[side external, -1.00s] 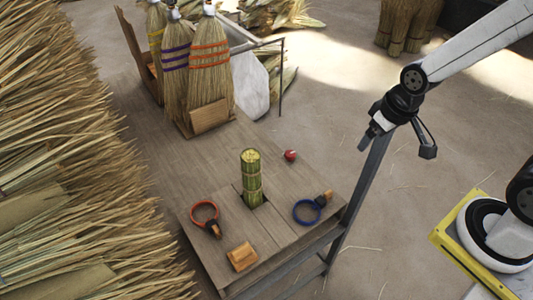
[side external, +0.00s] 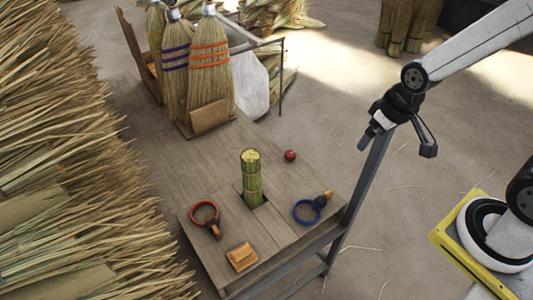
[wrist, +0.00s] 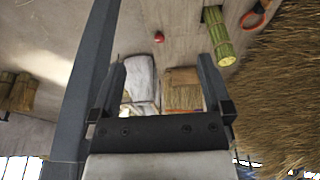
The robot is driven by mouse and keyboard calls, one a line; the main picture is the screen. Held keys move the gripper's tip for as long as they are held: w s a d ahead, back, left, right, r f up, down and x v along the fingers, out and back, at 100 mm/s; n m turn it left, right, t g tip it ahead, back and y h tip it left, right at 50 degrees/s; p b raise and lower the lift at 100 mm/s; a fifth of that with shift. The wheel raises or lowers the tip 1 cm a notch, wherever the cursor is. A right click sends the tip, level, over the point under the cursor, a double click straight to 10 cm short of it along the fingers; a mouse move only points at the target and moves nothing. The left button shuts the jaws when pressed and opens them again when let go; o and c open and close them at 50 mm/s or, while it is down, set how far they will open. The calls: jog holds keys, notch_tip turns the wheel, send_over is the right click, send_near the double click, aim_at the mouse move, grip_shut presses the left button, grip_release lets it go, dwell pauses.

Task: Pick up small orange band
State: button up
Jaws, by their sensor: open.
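The small orange band (side external: 205,212) is a ring, orange-red with a dark and wooden end piece, lying on the left front of the wooden table. Part of it shows at the top right of the wrist view (wrist: 255,15). My gripper (side external: 396,148) hangs in the air right of the table, well away from the band. Its two fingers are apart in the wrist view (wrist: 161,66), with nothing between them in its grasp. A similar blue band (side external: 307,211) lies at the right front of the table.
A bound green stalk bundle (side external: 251,178) stands upright between the bands. A wooden block (side external: 242,257) lies at the front, and a small red ball (side external: 290,155) behind. Brooms (side external: 209,70) stand at the back of the table (side external: 150,125). A large straw pile (side external: 50,150) lies left.

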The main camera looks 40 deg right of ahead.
jog(key=shift+w+v, duration=0.55)
jog(key=shift+v, duration=1.8)
jog(key=w+a+r+m+y, duration=0.1)
jog(key=w+a+r+m, duration=0.1)
jog(key=w+a+m, duration=0.5)
jog(key=w+a+f+m+g+y, duration=0.1)
jog(key=w+a+m+y, duration=0.1)
jog(key=w+a+m, duration=0.7)
jog(key=w+a+f+m+g+y, duration=0.15)
jog(key=w+a, duration=0.25)
jog(key=a, duration=1)
jog(key=shift+m, duration=0.25)
notch_tip(320, 180, down, 33)
jog(key=shift+w+d+r, duration=0.1)
jog(key=shift+w+r, duration=0.05)
jog(key=shift+x, duration=1.25)
